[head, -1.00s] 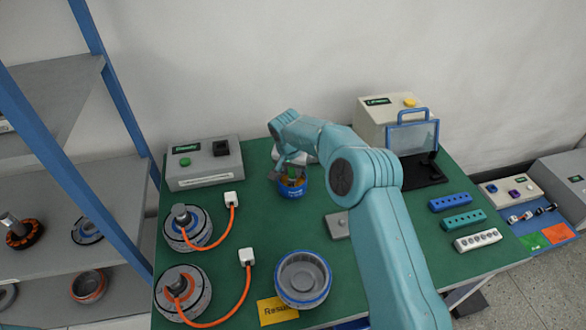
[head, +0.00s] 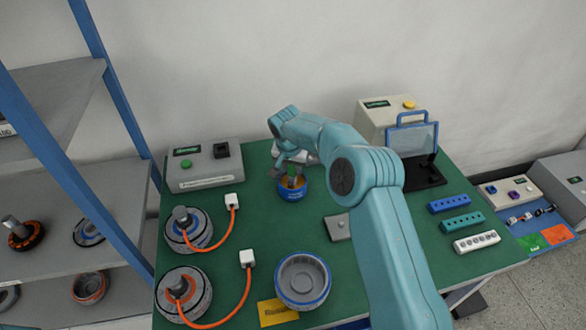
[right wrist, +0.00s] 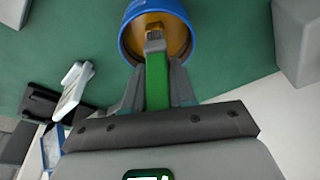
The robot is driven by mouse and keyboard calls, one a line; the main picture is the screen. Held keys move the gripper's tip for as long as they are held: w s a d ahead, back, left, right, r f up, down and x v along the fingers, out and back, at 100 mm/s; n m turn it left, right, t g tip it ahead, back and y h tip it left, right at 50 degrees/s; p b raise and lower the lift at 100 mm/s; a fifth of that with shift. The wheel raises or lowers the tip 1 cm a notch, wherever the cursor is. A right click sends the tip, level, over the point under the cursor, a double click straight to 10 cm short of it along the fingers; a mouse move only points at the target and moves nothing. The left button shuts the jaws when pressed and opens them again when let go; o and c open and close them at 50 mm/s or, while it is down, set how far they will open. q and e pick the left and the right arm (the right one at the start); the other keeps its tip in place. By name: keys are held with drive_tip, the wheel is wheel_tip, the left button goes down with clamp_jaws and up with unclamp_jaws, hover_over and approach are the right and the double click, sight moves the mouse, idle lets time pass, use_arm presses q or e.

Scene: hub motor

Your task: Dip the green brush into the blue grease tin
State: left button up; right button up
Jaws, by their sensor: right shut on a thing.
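The blue grease tin (head: 292,194) stands on the green table, left of my right arm. Its open top faces up and shows yellow-brown grease inside. My right gripper (head: 284,171) is shut on the green brush (head: 292,170) at the tin's rim. In the right wrist view, the gripper (right wrist: 156,88) holds the brush's green handle (right wrist: 157,82) between its fingers. The brush's metal collar and bristle end lie over the mouth of the tin (right wrist: 189,40), seemingly inside it. How deep the bristles sit is unclear. My left gripper is not in view.
A grey box with a green button (head: 205,166) stands at the back left. Two hub motors (head: 188,228) with orange cables lie left of the tin. An open motor housing (head: 303,281) sits in front. A flat grey block (head: 338,227) lies to the right.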

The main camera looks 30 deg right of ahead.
drive_tip(key=shift+r+p, duration=1.6)
drive_tip(key=shift+r, duration=1.7)
drive_tip(key=shift+w, duration=0.1)
